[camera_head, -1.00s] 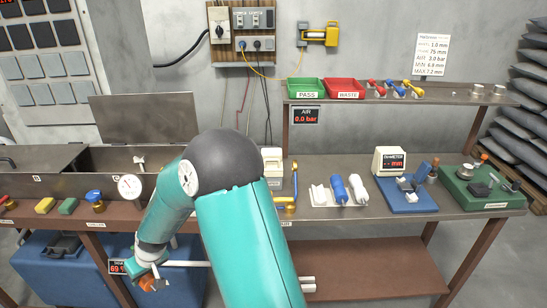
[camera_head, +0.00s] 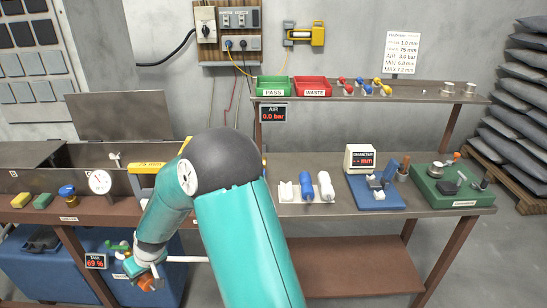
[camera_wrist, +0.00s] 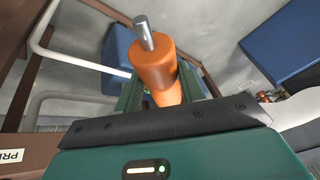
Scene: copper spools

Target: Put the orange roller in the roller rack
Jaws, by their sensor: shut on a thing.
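My gripper (camera_head: 144,272) is low at the left, in front of the bench and below its top. It is shut on the orange roller (camera_head: 149,284), of which only a small part shows in the head view. In the wrist view the roller (camera_wrist: 155,64) is an orange cylinder with a metal shaft end sticking out, held between the jaws (camera_wrist: 160,92). The roller rack (camera_head: 287,192) is a white cradle on the bench top, right of my arm. A blue roller (camera_head: 306,187) and a white roller (camera_head: 326,186) lie in it side by side; its left part looks empty.
A blue diameter gauge (camera_head: 376,192) stands right of the rack, and a green station (camera_head: 452,188) beyond it. A shelf (camera_head: 420,97) with green and red trays is above. The bench's front edge (camera_head: 350,212) lies between my gripper and the rack.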

